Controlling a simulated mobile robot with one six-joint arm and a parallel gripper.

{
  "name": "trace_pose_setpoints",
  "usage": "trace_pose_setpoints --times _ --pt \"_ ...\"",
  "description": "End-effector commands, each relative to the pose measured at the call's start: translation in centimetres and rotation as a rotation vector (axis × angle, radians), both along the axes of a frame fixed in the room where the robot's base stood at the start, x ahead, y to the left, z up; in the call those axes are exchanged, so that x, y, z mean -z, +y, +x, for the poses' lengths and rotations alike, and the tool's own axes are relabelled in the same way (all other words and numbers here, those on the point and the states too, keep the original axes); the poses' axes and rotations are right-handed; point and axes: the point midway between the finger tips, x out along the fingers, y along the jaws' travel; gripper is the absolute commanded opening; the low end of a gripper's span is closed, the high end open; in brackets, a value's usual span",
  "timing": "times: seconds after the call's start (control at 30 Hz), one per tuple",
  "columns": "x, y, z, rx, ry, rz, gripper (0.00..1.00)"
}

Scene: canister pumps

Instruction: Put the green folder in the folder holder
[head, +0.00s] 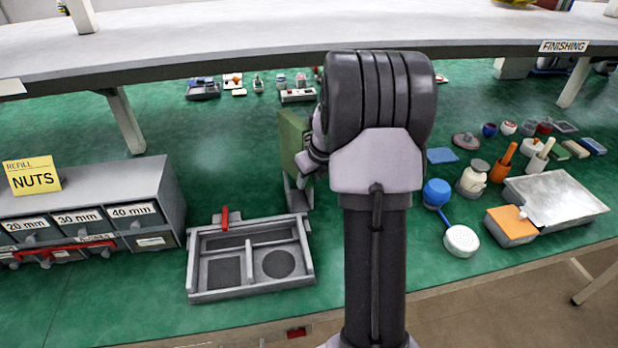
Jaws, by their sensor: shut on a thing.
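The green folder (291,138) stands upright left of my arm. Its right side is hidden behind my arm. My gripper (310,160) is shut on the folder near its right edge; the fingertips are mostly hidden. A grey upright piece (297,194) below the folder looks like part of the folder holder. It is largely hidden, and I cannot tell whether the folder's lower edge is inside it or above it.
A grey divided tray (250,288) with a red piece on its rim lies in front. A drawer cabinet (110,190) stands left. Jars, tools and a metal plate (560,198) crowd the right. A raised shelf (240,40) spans the back. Green bench left of the folder is clear.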

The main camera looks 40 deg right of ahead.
Motion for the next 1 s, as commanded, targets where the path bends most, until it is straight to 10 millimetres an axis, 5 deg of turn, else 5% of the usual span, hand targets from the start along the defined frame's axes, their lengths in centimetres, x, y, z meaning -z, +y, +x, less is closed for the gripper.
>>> trace_pose_setpoints --times 0.1,0.13,0.23,0.57,1.0 --pt "0.2 0.0 0.0 0.0 -0.001 -0.001 0.0" --pt "0.2 0.0 0.0 0.0 0.0 0.0 0.34" --pt "0.2 0.0 0.0 0.0 0.0 0.0 0.54" --pt "-0.2 0.0 0.0 -0.001 0.0 -0.001 0.54" --pt "-10.7 0.5 -3.8 0.001 -0.002 -0.002 0.54"
